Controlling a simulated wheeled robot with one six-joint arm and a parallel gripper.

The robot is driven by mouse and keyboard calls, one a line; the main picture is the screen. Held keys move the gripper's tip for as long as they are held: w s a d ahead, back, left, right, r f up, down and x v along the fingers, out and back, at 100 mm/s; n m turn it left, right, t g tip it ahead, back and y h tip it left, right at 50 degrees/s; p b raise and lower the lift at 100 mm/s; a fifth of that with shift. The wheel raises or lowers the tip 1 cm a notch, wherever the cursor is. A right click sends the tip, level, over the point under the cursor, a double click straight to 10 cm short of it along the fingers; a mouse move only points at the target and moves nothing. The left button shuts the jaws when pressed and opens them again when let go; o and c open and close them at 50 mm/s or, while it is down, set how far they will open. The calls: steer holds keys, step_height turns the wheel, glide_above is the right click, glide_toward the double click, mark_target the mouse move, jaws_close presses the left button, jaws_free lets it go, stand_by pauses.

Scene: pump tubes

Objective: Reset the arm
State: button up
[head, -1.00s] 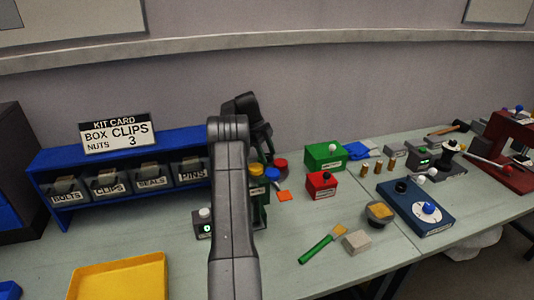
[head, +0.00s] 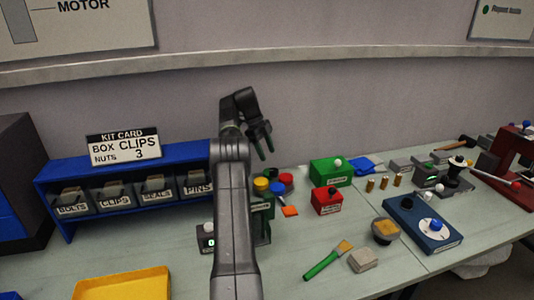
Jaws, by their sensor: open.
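My arm rises from the bottom middle of the head view, and my gripper (head: 265,151) is held up in the air, above and behind the table. Nothing shows between the fingers. The arm hides part of the table and a small device with a display (head: 208,240).
A blue rack (head: 70,170) with labelled bins and a kit card (head: 124,147) stands left. A yellow tray (head: 125,284) lies front left. Right are a green box (head: 328,173), a red box (head: 326,203), a green-handled brush (head: 322,265), a blue dial box (head: 425,232) and a red press (head: 505,170).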

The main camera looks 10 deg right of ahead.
mark_target(274, 170)
steer(key=shift+f, duration=0.15)
steer(key=x, duration=0.7)
steer(key=shift+d+f, duration=0.1)
steer(key=shift+d, duration=0.05)
steer(key=shift+n, duration=0.3)
stand_by(0.4)
